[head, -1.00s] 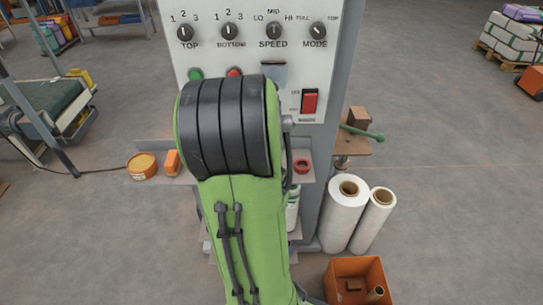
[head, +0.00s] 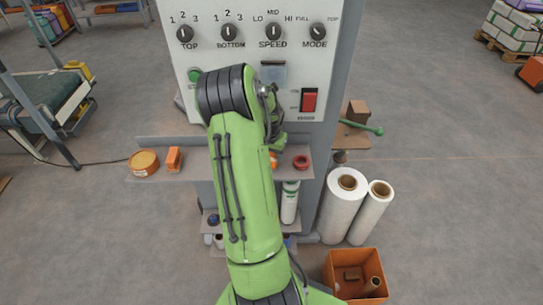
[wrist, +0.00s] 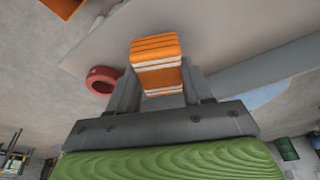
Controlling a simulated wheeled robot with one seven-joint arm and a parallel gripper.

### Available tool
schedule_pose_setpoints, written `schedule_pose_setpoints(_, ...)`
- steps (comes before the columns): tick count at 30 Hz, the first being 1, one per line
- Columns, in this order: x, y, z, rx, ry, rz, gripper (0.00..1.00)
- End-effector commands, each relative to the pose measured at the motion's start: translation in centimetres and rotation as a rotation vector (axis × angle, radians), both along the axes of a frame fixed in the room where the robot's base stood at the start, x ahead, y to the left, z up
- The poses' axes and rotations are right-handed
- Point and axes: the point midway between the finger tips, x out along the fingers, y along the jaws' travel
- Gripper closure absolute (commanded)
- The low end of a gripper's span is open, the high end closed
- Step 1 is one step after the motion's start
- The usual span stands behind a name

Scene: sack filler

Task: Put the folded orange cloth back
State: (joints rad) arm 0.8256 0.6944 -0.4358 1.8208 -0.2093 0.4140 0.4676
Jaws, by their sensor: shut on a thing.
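The folded orange cloth (wrist: 156,50), with pale stripes along its folds, is between the two fingers of my gripper (wrist: 157,84) in the wrist view. My gripper is shut on it. A grey shelf surface (wrist: 215,45) lies beyond the cloth; whether the cloth touches it, I cannot tell. In the head view my arm hides most of the gripper. A small orange patch (head: 273,160) at the arm's right edge, over the shelf (head: 222,166), appears to be the held cloth.
A red ring (head: 302,162) lies on the shelf just right of the arm. An orange block (head: 174,159) and a round orange tin (head: 144,163) are at the shelf's left. The control panel (head: 262,75) rises behind. White rolls (head: 343,205) and an orange bin (head: 340,285) stand right.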

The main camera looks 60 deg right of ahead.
Motion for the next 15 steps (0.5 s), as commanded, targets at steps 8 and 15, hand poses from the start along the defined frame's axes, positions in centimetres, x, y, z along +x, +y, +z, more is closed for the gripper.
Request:
schedule_pose_setpoints(8, -0.1, 0.33, -1.48, 0.004, 0.0, 0.0, 0.79)
schedule_pose_setpoints(15, -0.12, 0.35, -1.71, 0.004, 0.001, 0.0, 0.36)
